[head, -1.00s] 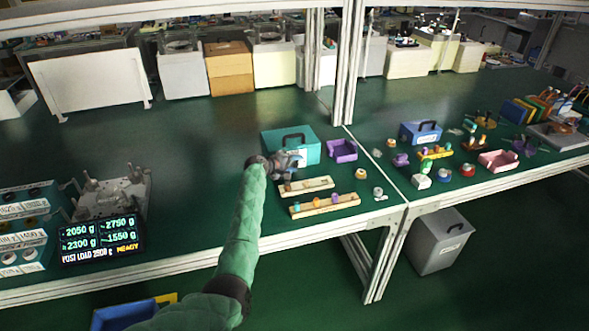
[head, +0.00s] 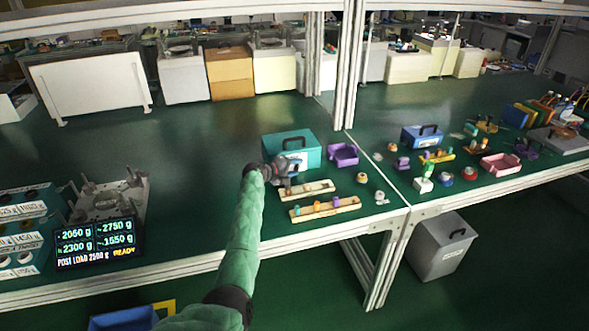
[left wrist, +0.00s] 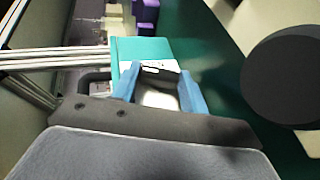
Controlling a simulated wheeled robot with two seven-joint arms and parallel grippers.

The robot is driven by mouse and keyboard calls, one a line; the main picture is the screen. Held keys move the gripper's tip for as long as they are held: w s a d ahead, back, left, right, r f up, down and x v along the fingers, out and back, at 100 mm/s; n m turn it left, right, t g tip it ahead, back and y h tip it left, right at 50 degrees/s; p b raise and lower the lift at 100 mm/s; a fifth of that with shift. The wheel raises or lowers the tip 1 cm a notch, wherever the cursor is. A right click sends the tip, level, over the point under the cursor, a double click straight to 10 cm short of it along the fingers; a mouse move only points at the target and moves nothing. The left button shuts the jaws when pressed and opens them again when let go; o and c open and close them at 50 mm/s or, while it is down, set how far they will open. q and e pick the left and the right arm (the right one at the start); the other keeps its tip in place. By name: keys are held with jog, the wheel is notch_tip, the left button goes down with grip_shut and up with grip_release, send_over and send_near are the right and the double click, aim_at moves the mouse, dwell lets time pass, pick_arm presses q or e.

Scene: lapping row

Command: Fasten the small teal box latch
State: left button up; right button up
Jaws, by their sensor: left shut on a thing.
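The small teal box (head: 304,139), with a dark handle on its lid, stands on the green bench, its lid down. My left gripper (head: 293,164) is at the box's front face and covers part of it, including the area where a latch would show. In the left wrist view, the blue fingers of my left gripper (left wrist: 160,78) are at the teal box (left wrist: 145,50), with a small dark and pale piece between their tips. I take this to be the latch, but its position is hard to tell. My right gripper is not in view.
A purple bin (head: 343,154) stands right of the box. Two wooden strips with small pegs, the nearer one (head: 325,208) longer, lie in front. A blue box (head: 421,136) and a pink tray (head: 501,164) are further right.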

pick_arm(q)
jog(key=o, duration=1)
jog(key=shift+f, duration=0.1)
jog(key=shift+s+a, duration=0.1)
jog(key=shift+a, duration=0.05)
jog(key=shift+s+a, duration=0.1)
jog(key=shift+a, duration=0.05)
jog(key=b+v, duration=0.1)
jog(key=v, duration=0.6)
jog(key=shift+r, duration=0.2)
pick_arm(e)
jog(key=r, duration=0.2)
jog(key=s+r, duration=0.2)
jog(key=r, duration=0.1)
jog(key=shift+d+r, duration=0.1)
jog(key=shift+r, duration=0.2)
